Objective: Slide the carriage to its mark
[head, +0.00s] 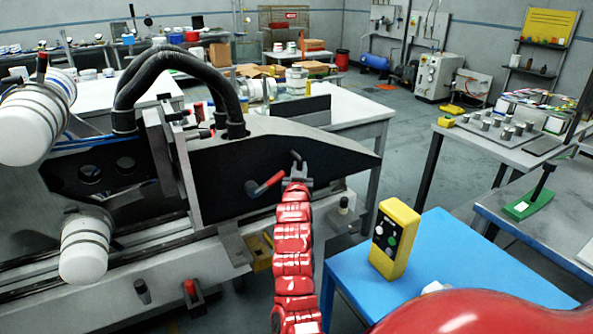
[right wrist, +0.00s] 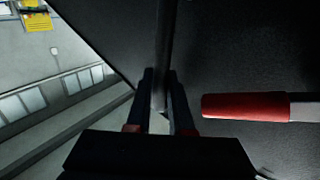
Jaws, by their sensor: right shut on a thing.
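The carriage (head: 235,165) looks to be the large black wedge-nosed body standing on the machine's rails (head: 100,265) at the left of the head view. Its dark face fills much of the right wrist view (right wrist: 245,50). My right gripper (head: 298,173) is at this face, its fingers (right wrist: 160,108) closed around a thin dark bar (right wrist: 165,50) on it. A red-handled lever (head: 268,184) sits just left of the gripper; in the right wrist view its red grip (right wrist: 245,107) is right of the fingers, apart from them. I cannot make out the mark. My left gripper is not in view.
Thick black hoses (head: 160,60) arch over the carriage. White cylinders (head: 85,245) stick out at the left. A yellow control box (head: 395,238) stands on a blue table (head: 455,260) at the right. A grey bench lies beyond; open floor is between.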

